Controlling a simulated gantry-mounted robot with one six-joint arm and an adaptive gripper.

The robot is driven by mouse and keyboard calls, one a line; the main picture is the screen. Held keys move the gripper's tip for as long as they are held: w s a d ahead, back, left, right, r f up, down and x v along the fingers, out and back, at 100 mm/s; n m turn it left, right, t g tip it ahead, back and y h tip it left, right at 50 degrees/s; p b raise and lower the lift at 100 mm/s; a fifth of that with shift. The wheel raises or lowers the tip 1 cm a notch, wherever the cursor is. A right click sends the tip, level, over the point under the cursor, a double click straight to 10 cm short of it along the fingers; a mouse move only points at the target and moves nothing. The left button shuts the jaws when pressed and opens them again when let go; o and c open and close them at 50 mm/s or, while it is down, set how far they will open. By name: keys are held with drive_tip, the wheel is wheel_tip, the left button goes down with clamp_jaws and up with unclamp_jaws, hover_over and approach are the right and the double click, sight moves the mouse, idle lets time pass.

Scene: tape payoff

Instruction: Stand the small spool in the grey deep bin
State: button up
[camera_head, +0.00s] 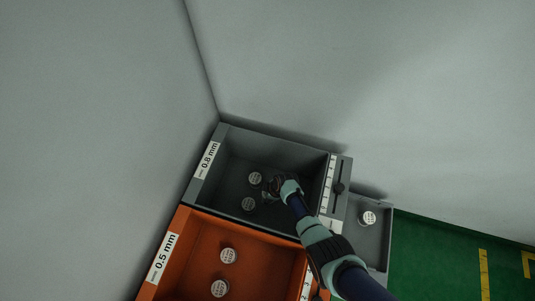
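The grey deep bin (237,131) is in the middle of the head view, with a "0.8 mm" label on its left wall. Two small round pale-topped spools are inside it: one spool (255,178) and, a little below it, another spool (248,204). My arm reaches in over the bin's right side from the lower right. My gripper (270,187) is inside the bin's outline, just right of these spools. Its fingers are dark and small here; I cannot tell whether they are open or shut, or whether they touch or hold a spool.
An orange bin (190,217) labelled "0.5 mm" adjoins below, with two spools (228,256) inside. A shallow grey tray (376,245) at the right holds one spool (368,218). Grey walls stand behind.

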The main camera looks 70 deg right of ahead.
drive_tip(key=shift+f+b, duration=1.4)
drive_tip(key=shift+f, duration=0.8)
drive_tip(key=o, duration=1.4)
drive_tip(key=shift+r, duration=0.1)
drive_tip(key=p+v, duration=0.9)
drive_tip(key=v, duration=0.3)
drive_tip(key=shift+r, duration=0.15)
